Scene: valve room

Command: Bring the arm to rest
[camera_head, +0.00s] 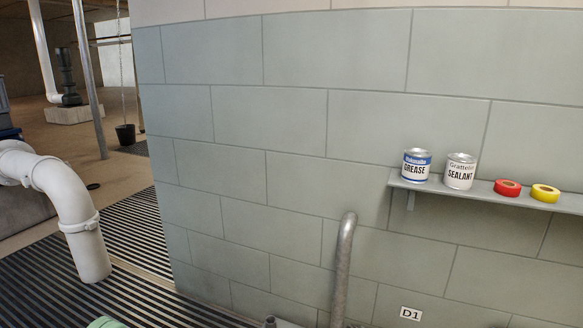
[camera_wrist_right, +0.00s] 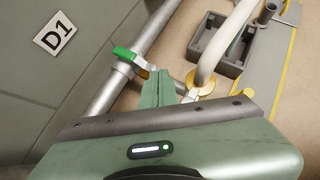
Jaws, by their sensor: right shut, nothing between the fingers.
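My right gripper (camera_wrist_right: 166,76) shows in the right wrist view, its two green fingers together with nothing between them. Its fingertips are close to a green-handled valve (camera_wrist_right: 128,54) on a grey metal pipe (camera_wrist_right: 104,98). I cannot tell from this view whether they touch it.
A wall shelf (camera_head: 485,197) holds a grease can (camera_head: 416,168), a sealant can (camera_head: 459,174), a red tape roll (camera_head: 507,188) and a yellow one (camera_head: 545,193). A grey pipe (camera_head: 343,260) rises by the tiled wall. A grey tray (camera_wrist_right: 218,56) lies beyond my fingers.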

